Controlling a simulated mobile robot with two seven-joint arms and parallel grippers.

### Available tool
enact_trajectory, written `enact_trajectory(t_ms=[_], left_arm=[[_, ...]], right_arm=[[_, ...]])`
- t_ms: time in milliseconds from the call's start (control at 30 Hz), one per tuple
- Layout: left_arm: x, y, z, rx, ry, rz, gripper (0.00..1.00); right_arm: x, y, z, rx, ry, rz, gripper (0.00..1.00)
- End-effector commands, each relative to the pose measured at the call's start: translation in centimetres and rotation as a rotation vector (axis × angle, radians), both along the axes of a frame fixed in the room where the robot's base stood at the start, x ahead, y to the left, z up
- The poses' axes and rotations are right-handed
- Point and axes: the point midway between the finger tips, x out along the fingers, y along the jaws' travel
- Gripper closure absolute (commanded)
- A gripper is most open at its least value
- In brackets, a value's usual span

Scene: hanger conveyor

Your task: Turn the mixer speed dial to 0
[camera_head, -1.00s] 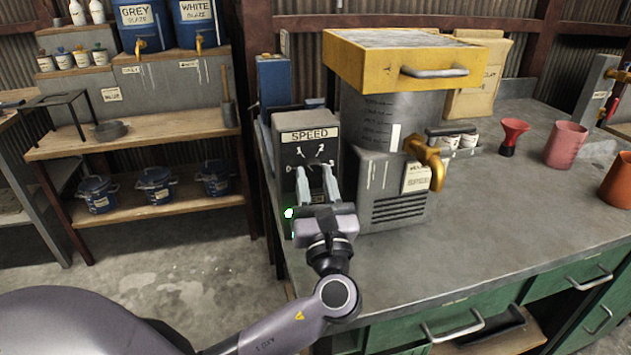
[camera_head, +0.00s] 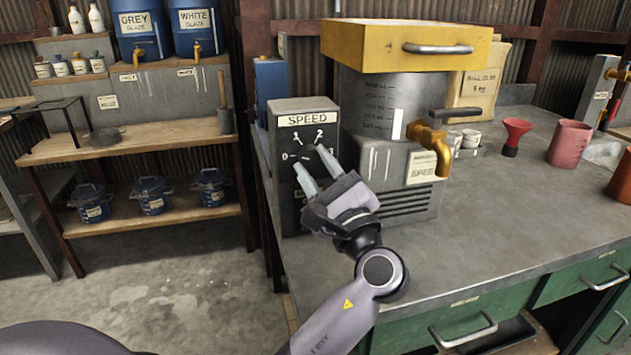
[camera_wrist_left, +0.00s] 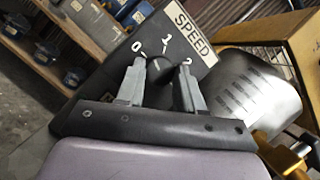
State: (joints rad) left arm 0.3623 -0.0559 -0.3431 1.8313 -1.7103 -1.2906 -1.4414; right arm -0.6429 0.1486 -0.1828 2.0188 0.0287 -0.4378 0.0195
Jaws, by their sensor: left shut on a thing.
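The mixer speed panel (camera_head: 285,140) is a dark plate marked SPEED, with 0, 1, 2 and 3 around its dial, on a grey housing. My left gripper (camera_head: 314,168) is at the panel, rolled at a slant, with its two fingertips on either side of the dial. In the left wrist view the black dial knob (camera_wrist_left: 158,69) sits between the fingertips of the left gripper (camera_wrist_left: 159,80), which is shut on it. The 0, 1 and 2 show around the knob there. I cannot tell which number the knob points to. My right gripper is not in view.
The mixer's steel container (camera_head: 378,105) with a yellow top (camera_head: 400,45) and brass tap (camera_head: 432,150) stands right of the panel. A red funnel (camera_head: 516,135) and pink jug (camera_head: 569,143) stand farther right. The grey counter (camera_head: 490,220) is clear in front.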

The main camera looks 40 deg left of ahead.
Motion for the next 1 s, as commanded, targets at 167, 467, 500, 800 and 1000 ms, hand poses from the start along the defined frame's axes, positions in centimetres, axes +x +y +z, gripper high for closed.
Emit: enact_trajectory(t_ms=[167,467,500,800,1000], left_arm=[[0.08,-0.14,-0.05,-0.09,-0.108,-0.001,0.94],[0.14,-0.18,0.18,-0.188,-0.224,-0.002,0.94],[0.15,-0.17,0.2,-0.196,-0.235,-0.002,0.94],[0.13,-0.15,0.28,-0.223,-0.266,-0.001,0.94],[0.13,-0.15,0.31,-0.225,-0.268,-0.001,0.94]], right_arm=[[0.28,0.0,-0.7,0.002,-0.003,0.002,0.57],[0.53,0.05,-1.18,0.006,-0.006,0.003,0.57],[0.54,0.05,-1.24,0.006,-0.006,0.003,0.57],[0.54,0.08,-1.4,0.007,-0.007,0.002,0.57],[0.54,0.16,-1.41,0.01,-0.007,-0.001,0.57]])
